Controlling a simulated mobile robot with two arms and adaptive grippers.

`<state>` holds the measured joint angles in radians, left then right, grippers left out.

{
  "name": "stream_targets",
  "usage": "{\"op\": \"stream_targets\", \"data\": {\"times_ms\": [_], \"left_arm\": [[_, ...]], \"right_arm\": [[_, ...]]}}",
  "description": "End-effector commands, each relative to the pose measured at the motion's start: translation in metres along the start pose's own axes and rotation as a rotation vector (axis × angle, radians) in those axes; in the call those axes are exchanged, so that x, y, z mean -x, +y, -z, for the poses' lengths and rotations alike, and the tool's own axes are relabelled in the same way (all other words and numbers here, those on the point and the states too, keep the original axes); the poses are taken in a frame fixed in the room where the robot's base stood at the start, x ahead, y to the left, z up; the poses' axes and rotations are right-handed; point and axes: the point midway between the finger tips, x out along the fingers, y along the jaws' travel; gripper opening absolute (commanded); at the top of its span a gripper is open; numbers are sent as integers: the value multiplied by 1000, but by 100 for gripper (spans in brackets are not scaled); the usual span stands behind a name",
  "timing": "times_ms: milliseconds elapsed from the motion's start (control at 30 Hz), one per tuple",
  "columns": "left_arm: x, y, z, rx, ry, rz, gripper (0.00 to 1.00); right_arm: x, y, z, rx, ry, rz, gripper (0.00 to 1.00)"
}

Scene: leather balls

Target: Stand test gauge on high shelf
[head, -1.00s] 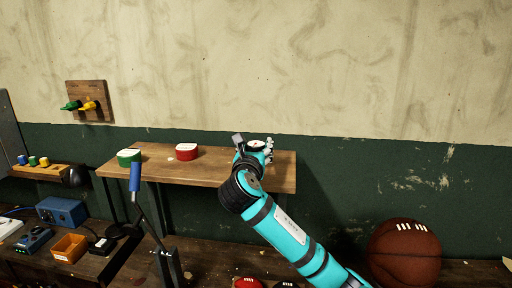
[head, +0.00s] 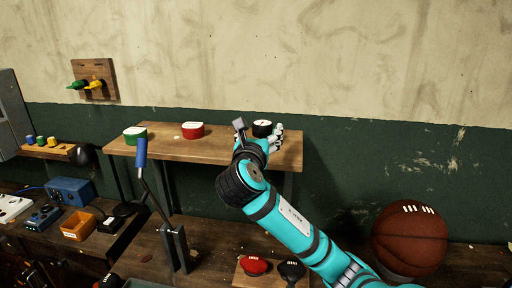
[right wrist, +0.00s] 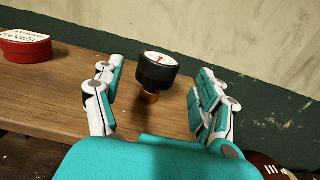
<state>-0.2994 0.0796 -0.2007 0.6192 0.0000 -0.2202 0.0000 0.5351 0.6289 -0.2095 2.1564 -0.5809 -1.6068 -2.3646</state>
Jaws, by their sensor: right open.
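The test gauge is a black round body with a white dial and a red needle, on a short brass stem. It stands dial up on the wooden high shelf (head: 225,150), near its right end, and shows in the head view (head: 262,129) and the right wrist view (right wrist: 157,72). My right gripper (right wrist: 156,76) is open, with one finger on each side of the gauge and a visible gap to both. In the head view the right gripper (head: 262,138) is at the shelf's right part, partly covering the gauge's lower side. My left gripper is not in view.
A red tin (head: 193,131) and a green tin (head: 135,134) sit on the shelf left of the gauge. A blue-handled lever (head: 141,155) rises before the shelf. A basketball (head: 410,238) lies lower right. The wall is close behind the shelf.

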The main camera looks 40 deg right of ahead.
Motion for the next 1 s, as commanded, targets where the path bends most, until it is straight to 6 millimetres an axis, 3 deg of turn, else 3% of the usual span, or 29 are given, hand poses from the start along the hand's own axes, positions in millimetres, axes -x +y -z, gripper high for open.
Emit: {"op": "stream_targets", "data": {"times_ms": [200,400,1000], "left_arm": [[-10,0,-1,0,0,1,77],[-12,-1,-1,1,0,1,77],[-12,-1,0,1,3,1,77]], "right_arm": [[44,1,1,-3,-1,-3,73],[64,0,0,-2,1,-1,73],[64,3,4,-5,7,-4,73]]}}
